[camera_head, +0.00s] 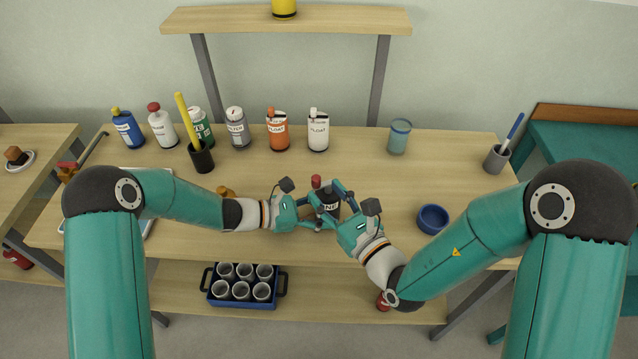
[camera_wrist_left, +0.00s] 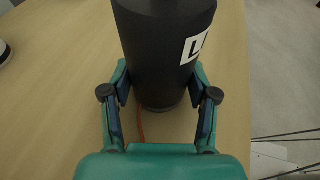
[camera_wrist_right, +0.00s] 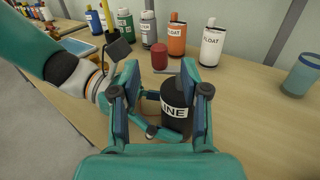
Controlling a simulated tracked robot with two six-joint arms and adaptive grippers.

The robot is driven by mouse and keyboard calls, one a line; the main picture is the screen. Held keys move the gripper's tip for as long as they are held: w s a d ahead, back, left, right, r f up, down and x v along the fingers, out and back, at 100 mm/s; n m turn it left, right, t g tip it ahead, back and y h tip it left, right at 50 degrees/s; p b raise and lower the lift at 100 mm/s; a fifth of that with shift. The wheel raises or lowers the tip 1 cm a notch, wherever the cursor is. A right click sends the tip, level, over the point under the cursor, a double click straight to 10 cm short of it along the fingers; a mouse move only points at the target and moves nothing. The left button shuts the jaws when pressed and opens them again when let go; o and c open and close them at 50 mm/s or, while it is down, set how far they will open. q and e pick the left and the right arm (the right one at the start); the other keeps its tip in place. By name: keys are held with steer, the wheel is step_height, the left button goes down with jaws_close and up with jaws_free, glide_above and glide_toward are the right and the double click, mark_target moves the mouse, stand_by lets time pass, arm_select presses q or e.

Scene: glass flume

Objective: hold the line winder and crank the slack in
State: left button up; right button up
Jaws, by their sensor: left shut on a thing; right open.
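The line winder (camera_head: 327,203) is a black cylinder with a white label, standing on the table between my two grippers. Its red crank knob (camera_head: 316,181) sticks up on top; it also shows in the right wrist view (camera_wrist_right: 160,57). My left gripper (camera_head: 313,214) is shut around the winder's black body, with one finger on each side in the left wrist view (camera_wrist_left: 158,98). My right gripper (camera_head: 338,208) is open close to the winder, its fingers apart in the right wrist view (camera_wrist_right: 160,82), with the knob beyond them. The fingers partly hide the winder.
Several bottles, among them an orange one (camera_head: 278,133), line the back of the table with a black cup (camera_head: 201,158). A teal tumbler (camera_head: 398,137), a blue bowl (camera_head: 432,219) and a grey cup (camera_head: 496,158) stand to the right. A blue crate (camera_head: 244,301) sits on the lower shelf.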

steer(key=v, duration=0.3)
steer(key=shift+w, duration=0.1)
